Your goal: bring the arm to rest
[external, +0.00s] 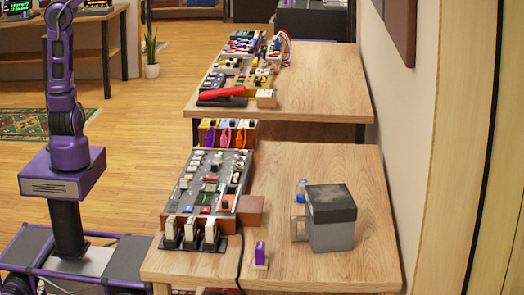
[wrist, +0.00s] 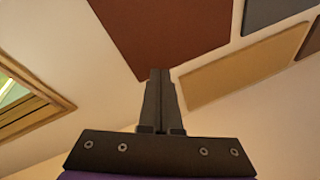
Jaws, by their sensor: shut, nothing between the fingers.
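My gripper (wrist: 159,75) shows in the wrist view with its two dark fingers shut together and nothing between them. It points up toward the wall and ceiling panels. In the external view my purple arm stands upright at the left, on its base beside the near table. The end of the arm is cut off by the top edge there, so my gripper is out of that view. The arm is apart from the tables.
The near wooden table (external: 345,265) bears a mixer board (external: 211,185), a grey lidded mug-like container (external: 331,232) and a small purple item (external: 260,253). A farther table (external: 330,90) holds several devices. A potted plant (external: 151,55) stands behind. The wooden floor around my base looks clear.

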